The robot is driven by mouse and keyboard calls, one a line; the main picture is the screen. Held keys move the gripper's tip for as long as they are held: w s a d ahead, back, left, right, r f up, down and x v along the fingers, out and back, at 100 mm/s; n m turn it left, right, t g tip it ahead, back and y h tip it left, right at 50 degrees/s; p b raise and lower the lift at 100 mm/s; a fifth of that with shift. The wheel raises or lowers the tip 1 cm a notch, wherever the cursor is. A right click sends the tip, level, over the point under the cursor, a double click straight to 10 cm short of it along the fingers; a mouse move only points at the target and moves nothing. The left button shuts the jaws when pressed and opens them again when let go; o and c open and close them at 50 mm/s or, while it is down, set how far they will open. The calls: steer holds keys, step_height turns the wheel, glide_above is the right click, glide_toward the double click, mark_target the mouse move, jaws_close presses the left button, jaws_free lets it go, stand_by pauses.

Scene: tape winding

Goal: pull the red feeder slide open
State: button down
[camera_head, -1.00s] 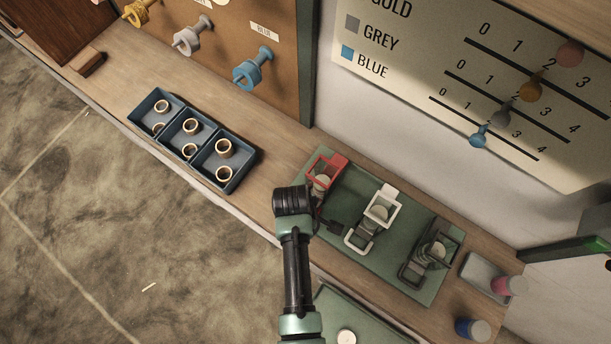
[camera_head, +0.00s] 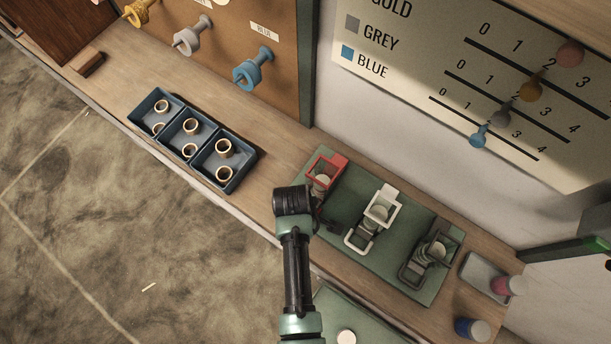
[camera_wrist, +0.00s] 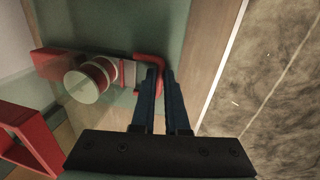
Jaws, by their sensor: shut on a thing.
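The red feeder (camera_head: 325,172) stands at the left end of the green base plate (camera_head: 340,253), partly hidden behind my wrist. In the wrist view its red frame (camera_wrist: 30,140) is at lower left, and a pale round spool (camera_wrist: 84,84) lies beside it. The red slide handle (camera_wrist: 150,60) shows at the top centre as a bent red bar. My gripper (camera_wrist: 160,78) is shut on that handle, whose end is between the dark fingertips. In the head view my wrist hides the fingers' hold on the handle.
A white feeder (camera_head: 383,205) and a dark grey feeder (camera_head: 436,246) stand to the right on the same plate. A blue tray (camera_head: 212,160) with several rings lies to the left. Blue and pink cups are at far right. The bench edge runs close below my gripper.

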stand_by(0.9)
steer(key=s+a+p, duration=0.1)
steer(key=s, duration=0.1)
steer(key=s+a+p, duration=0.2)
steer(key=shift+s+a+r, duration=0.1)
steer(key=shift+s+r, duration=0.05)
steer(key=shift+s+a, duration=0.25)
steer(key=shift+s, duration=0.05)
steer(key=c, duration=0.9)
jaws_free()
steer(key=r, duration=0.4)
steer(key=s+r, duration=0.1)
steer(key=r, duration=0.3)
steer(key=a+r, duration=0.1)
steer(key=r, duration=0.3)
steer(key=shift+s+a+r, duration=0.1)
steer(key=shift+s+r, duration=0.1)
steer(key=shift+s, duration=0.15)
